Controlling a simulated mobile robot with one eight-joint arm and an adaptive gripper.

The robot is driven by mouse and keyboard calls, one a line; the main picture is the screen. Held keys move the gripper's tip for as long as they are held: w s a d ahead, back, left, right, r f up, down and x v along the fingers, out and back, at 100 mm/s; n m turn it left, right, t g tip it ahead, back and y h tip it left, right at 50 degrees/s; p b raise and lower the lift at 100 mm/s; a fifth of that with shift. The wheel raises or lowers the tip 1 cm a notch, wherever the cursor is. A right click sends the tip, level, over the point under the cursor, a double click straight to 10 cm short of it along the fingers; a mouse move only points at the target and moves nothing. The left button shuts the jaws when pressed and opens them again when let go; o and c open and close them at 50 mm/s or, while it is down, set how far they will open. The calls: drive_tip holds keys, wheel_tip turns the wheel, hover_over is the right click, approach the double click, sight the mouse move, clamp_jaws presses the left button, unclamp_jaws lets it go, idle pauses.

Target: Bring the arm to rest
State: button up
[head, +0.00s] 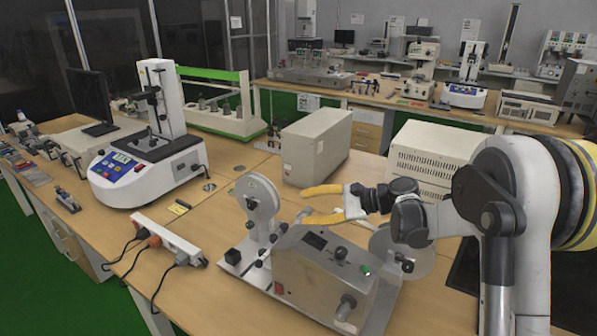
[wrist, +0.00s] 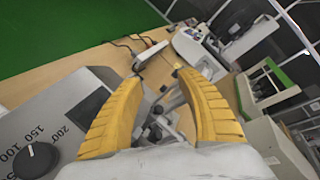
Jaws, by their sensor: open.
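My gripper (head: 322,203) has two yellow fingers and reaches in from the right in the head view. It is above the grey metal tester (head: 325,268) with knobs and a wheel-like upright. The fingers are spread apart with nothing between them. In the wrist view the open yellow fingers of my gripper (wrist: 172,105) frame the tester's upright mechanism below. The grey tester panel with a black dial (wrist: 36,160) shows at the lower left there. I cannot tell how much clearance lies between the fingers and the tester.
A white power strip (head: 168,238) with cables lies left of the tester. A white test machine (head: 150,165) stands further left. A grey box (head: 317,147) and a vented cream box (head: 432,155) stand behind my gripper. Bare wooden tabletop (head: 232,160) shows between the machines.

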drive_tip(key=s+r+h, duration=0.1)
drive_tip(key=s, duration=0.1)
drive_tip(key=s+r+n+h, duration=0.1)
drive_tip(key=s, duration=0.1)
drive_tip(key=s+r+n, duration=0.1)
drive_tip(key=s, duration=0.1)
drive_tip(key=shift+d+h, duration=0.25)
drive_tip(key=shift+h, duration=0.15)
drive_tip(key=s+d+f+n+t+h, duration=0.1)
drive_tip(key=s+d+n+h, duration=0.4)
drive_tip(key=s, duration=0.8)
drive_tip(key=s+d+n+t+h, duration=0.1)
drive_tip(key=s+d+n+h, duration=0.4)
drive_tip(key=s, duration=0.8)
drive_tip(key=d, duration=0.3)
drive_tip(key=shift+d+f+t+h, duration=0.3)
drive_tip(key=shift+f, duration=0.05)
